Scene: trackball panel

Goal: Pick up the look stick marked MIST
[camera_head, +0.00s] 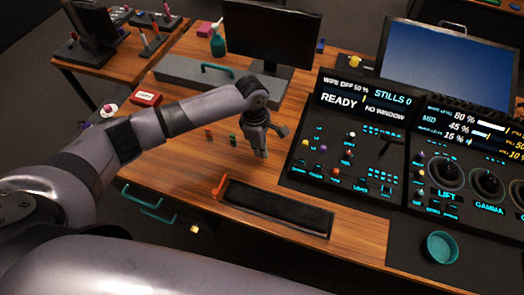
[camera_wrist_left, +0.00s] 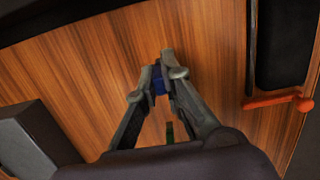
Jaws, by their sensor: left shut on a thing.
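My left gripper (camera_head: 260,153) is low over the wooden table, left of the control panel. In the left wrist view, its fingers (camera_wrist_left: 163,75) are shut on a small blue stick (camera_wrist_left: 158,86). No marking on the stick can be read, so I cannot tell whether it is MIST. In the head view the blue stick is hidden by the fingers. A green stick (camera_head: 233,140) and a red stick (camera_head: 209,134) stand to the left of the gripper. The green stick also shows in the left wrist view (camera_wrist_left: 169,132). My right gripper is not in view.
The control panel (camera_head: 335,180) with lit screens is at right, near a teal cup (camera_head: 440,247). A grey case (camera_head: 190,75) and a monitor (camera_head: 270,32) stand behind. Bare wood surrounds the gripper.

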